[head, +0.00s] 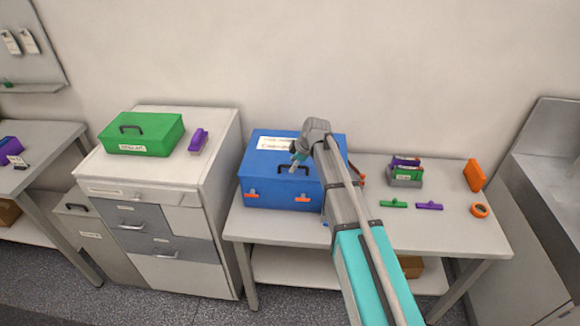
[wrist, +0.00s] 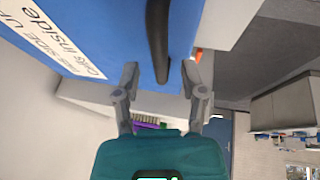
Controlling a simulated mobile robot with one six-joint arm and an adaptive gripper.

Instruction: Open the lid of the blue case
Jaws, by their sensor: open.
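The blue case (head: 262,168) stands on the table with its lid down. It has a white label, orange latches on its front and a dark handle (head: 293,169) on top. My gripper (head: 299,160) is over the lid by the handle, and my arm hides the right part of the case. In the wrist view, my gripper (wrist: 160,78) is open with its two fingers apart. The black handle (wrist: 157,45) lies just beyond the fingertips, roughly in line with the gap. I cannot tell whether a finger touches the case.
A green case (head: 160,132) and a purple object (head: 198,141) sit on the drawer cabinet at left. Right of my arm, the table (head: 455,233) holds a grey holder (head: 404,180), green and purple bars, an orange block (head: 474,175) and an orange ring (head: 480,211).

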